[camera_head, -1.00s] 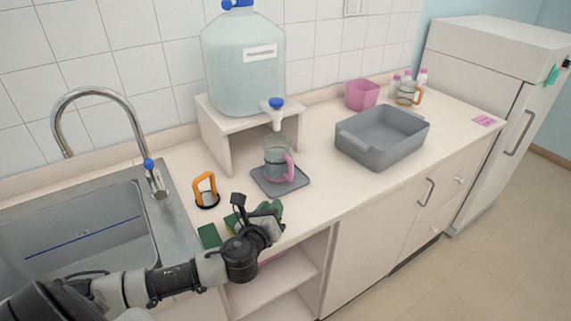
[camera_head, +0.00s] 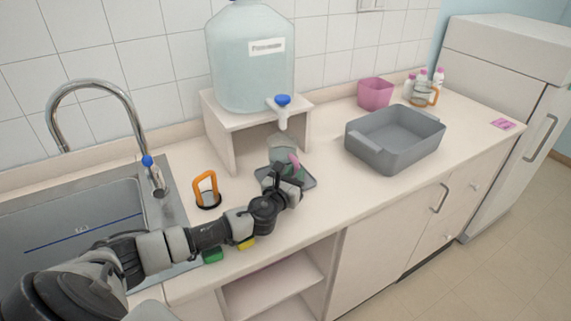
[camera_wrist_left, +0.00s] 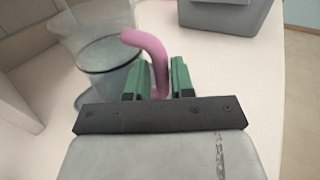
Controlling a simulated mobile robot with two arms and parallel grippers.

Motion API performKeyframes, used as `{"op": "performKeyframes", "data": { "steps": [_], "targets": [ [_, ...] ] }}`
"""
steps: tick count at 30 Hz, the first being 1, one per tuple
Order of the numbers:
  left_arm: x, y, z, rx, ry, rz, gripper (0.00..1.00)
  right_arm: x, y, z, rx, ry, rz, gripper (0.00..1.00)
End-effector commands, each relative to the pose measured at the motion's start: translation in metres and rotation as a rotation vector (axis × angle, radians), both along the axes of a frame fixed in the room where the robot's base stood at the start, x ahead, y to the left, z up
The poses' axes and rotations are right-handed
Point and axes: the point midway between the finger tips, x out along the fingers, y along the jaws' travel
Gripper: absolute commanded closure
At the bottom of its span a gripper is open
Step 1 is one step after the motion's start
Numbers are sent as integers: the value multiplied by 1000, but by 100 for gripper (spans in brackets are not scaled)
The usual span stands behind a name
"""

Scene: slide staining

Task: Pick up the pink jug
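The pink jug, a clear jug (camera_head: 280,149) with a pink handle, stands upright on a grey mat (camera_head: 309,182) under the tap of the water dispenser. My left gripper (camera_head: 289,174) is right at the jug and hides its lower part in the head view. In the left wrist view the jug's clear body (camera_wrist_left: 104,58) is at the left. There my green fingers (camera_wrist_left: 158,80) are open, one on each side of the pink handle, with a gap visible at least on the right. My right gripper is not in view.
The dispenser tank (camera_head: 250,65) stands on a white stand (camera_head: 222,130) behind the jug. A grey bin (camera_head: 390,157) is to the right and an orange-handled item (camera_head: 206,191) to the left. Sponges (camera_head: 212,255) lie near the front edge. The sink (camera_head: 75,225) is at far left.

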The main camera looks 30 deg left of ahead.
Motion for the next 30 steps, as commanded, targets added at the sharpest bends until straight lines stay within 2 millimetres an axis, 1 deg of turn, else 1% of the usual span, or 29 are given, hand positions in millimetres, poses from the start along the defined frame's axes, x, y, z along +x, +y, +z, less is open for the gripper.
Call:
{"op": "performKeyframes", "data": {
  "steps": [1,3,6,9,15,16,20,21,30],
  "targets": [
    [9,0,2,-2,-2,1,77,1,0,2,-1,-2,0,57],
    [18,1,1,-2,-1,1,77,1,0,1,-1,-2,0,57],
    [28,2,1,-2,-1,0,77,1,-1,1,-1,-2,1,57],
    [32,3,0,-1,0,0,77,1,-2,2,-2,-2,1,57],
    [33,3,0,-1,0,0,77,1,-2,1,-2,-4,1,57],
    [32,3,0,-1,0,0,78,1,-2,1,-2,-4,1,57],
    [32,3,0,-1,0,0,98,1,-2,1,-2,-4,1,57],
    [32,3,0,-1,0,0,100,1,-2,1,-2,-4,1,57],
    [33,3,2,1,-3,1,100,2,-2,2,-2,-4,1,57]
  ]
}}
